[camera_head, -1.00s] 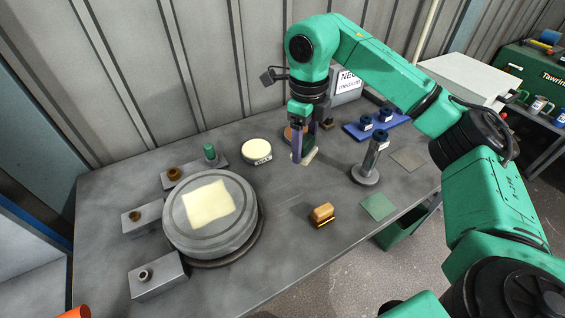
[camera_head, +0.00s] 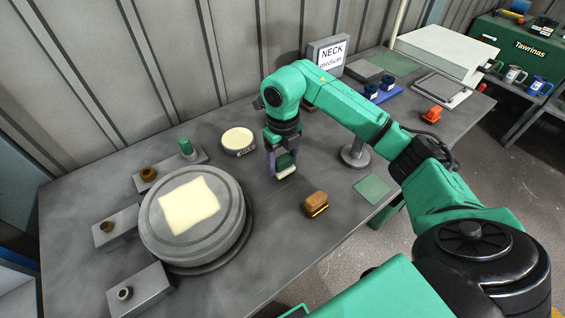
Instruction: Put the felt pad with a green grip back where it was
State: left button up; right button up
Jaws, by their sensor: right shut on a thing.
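My right gripper (camera_head: 283,158) is shut on the felt pad with a green grip (camera_head: 287,173). Its pale underside shows below the fingers, and most of the grip is hidden between them. I cannot tell whether the pad touches the bench. It is over the grey bench (camera_head: 265,215), right of and nearer than the round cream-topped tin (camera_head: 238,140). A brown-gripped pad (camera_head: 316,203) sits nearer the front. A flat green square (camera_head: 372,188) lies to the right near the front edge. My left gripper is out of view.
A grey turntable (camera_head: 232,220) with a cream sheet (camera_head: 188,205) stands at the left, beside several blocks holding fittings. A grey post on a round base (camera_head: 355,153) stands right of the gripper.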

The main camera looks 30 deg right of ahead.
jog(key=shift+f, duration=0.6)
jog(key=shift+w+f, duration=0.1)
jog(key=o, duration=1.2)
